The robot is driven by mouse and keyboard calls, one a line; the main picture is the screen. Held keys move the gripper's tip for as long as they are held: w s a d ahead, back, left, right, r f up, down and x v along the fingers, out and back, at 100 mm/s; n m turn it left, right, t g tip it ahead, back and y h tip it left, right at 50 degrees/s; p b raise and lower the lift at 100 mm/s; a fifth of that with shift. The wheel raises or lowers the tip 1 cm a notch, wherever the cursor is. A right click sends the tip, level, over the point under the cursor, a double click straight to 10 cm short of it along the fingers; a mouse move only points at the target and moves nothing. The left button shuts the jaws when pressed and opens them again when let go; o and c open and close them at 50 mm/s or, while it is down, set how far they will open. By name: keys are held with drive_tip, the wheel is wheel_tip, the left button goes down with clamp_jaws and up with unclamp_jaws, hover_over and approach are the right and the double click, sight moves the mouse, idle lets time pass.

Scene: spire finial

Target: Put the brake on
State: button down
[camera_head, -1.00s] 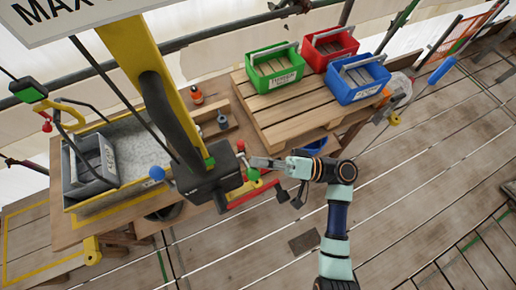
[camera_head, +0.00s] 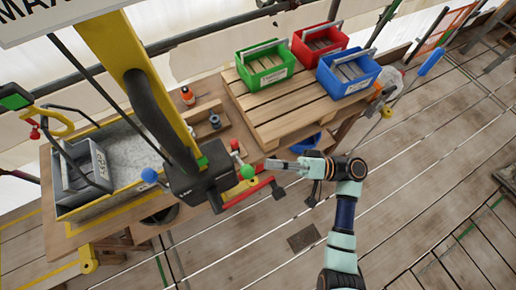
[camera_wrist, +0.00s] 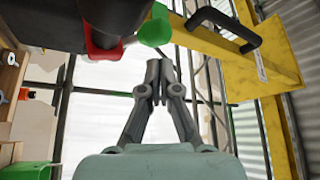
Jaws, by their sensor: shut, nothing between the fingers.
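A black control box (camera_head: 203,184) sits at the foot of the yellow crane mast (camera_head: 140,70). Which of these is the brake is not marked legibly. My gripper (camera_head: 270,163) is shut and empty, just right of the green and red knobs, apart from them. In the wrist view, the shut fingertips (camera_wrist: 159,72) point up below a green knob (camera_wrist: 155,30), with a red part (camera_wrist: 103,45) to its left.
Green (camera_head: 264,64), red (camera_head: 320,44) and blue (camera_head: 348,74) crates stand on a wooden pallet (camera_head: 277,107) behind my gripper. A grey crate (camera_head: 82,175) sits in the tray at left. A red bar (camera_head: 247,193) runs below the knobs. The plank floor at right is mostly open.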

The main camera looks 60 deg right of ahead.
drive_tip(key=v, duration=0.6)
drive_tip(key=shift+s+d, duration=0.2)
drive_tip(key=shift+d, duration=0.25)
drive_tip(key=shift+r, duration=0.1)
